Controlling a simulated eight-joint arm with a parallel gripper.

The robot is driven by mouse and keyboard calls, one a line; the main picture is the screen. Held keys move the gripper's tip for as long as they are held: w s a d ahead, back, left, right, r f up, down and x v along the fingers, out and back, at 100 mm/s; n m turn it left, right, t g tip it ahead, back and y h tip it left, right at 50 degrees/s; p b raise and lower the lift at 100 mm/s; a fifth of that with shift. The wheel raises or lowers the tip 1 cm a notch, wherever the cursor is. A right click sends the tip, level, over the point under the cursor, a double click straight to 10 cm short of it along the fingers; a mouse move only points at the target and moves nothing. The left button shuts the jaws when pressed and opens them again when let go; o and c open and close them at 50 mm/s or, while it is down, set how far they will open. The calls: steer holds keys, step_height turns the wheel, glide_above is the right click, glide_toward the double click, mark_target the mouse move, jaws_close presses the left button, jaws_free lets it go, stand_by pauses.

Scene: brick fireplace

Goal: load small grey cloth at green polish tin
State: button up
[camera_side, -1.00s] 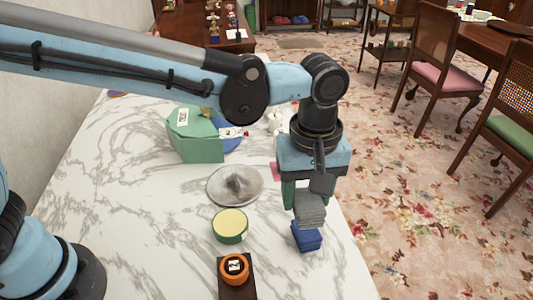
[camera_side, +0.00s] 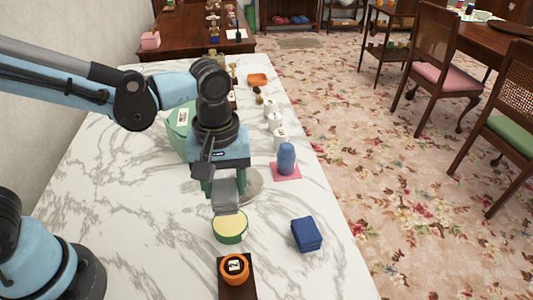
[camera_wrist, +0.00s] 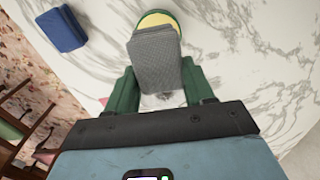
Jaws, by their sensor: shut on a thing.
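The small grey cloth (camera_side: 225,194) is a folded stack held in my gripper (camera_side: 223,186), which is shut on it. In the wrist view the grey cloth (camera_wrist: 156,58) sits between the green fingers of my gripper (camera_wrist: 160,85). The green polish tin (camera_side: 230,227) is round with a yellow top and stands on the marble surface. The cloth is just behind and above the tin in the side view, overlapping its far rim. In the wrist view the tin (camera_wrist: 158,18) is partly hidden behind the cloth. I cannot tell whether cloth and tin touch.
A folded blue cloth (camera_side: 306,234) lies right of the tin. An orange round item (camera_side: 234,268) sits on a dark block in front. A blue object on a pink pad (camera_side: 286,170) stands behind right. A green box (camera_side: 178,130) and a grey dish (camera_side: 252,185) are partly hidden behind my arm.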

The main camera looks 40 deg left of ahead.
mark_target(227, 202)
steer(key=shift+f, duration=2.6)
steer(key=shift+f, duration=0.6)
steer(key=shift+r, duration=3.55)
steer(key=shift+w+a+r, duration=0.2)
steer(key=shift+w+a, duration=0.05)
steer(key=shift+a, duration=0.15)
steer(key=w+a+r+m, duration=0.3)
steer(key=a+r+m, duration=0.5)
steer(key=a, duration=0.5)
steer(key=shift+a, duration=0.25)
